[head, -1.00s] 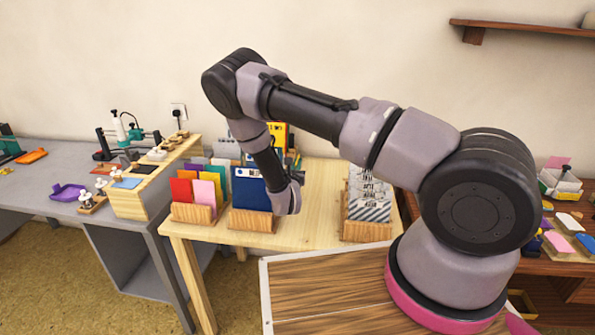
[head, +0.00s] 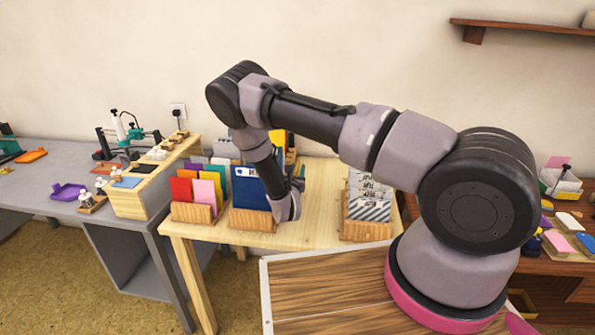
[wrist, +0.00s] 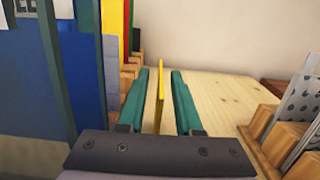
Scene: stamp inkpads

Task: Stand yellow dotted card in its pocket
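In the wrist view my gripper (wrist: 162,84) has its two teal fingers close together around a thin yellow card (wrist: 160,92). The card is upright and seen edge-on, so its dots do not show. No holder shows under it, and it appears held. In the head view my gripper (head: 297,184) is in front of the blue card's right edge, and the yellow card cannot be made out. A wooden rack (head: 366,231) on the right holds grey dotted and striped cards (head: 370,208). It also shows at the right of the wrist view (wrist: 262,128). The card's own pocket cannot be singled out.
Left of my gripper, a rack (head: 252,221) holds a large blue card (head: 250,190). Another rack (head: 193,213) holds several coloured cards. More cards (wrist: 115,35) stand behind. The light wood table (head: 318,215) is clear between the left and right racks.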

